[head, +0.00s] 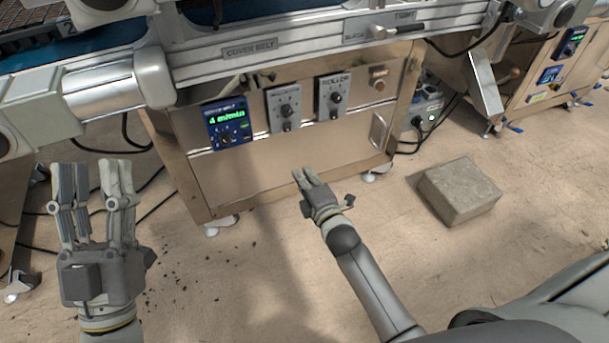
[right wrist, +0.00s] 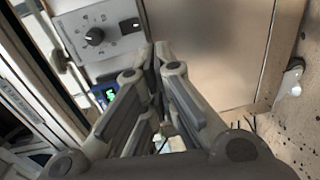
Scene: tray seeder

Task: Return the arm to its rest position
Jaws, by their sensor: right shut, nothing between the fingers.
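My right gripper (head: 304,178) is in the middle of the head view, in front of the steel cabinet's lower panel (head: 290,165). Its fingers are together and hold nothing. In the right wrist view its fingertips (right wrist: 163,58) meet, with the cabinet panel (right wrist: 195,50) behind them. My left gripper (head: 95,168) is at the left of the head view, pointing up the picture. Its two fingers stand apart with a gap between them, and nothing shows between them.
The cabinet carries a speed display (head: 227,123) reading "4 m/min" and two dial boxes (head: 285,107). A conveyor rail labelled "COVER BELT" (head: 250,48) runs above. A stone-like block (head: 458,190) lies on the floor at right. Cables (head: 140,148) hang at left.

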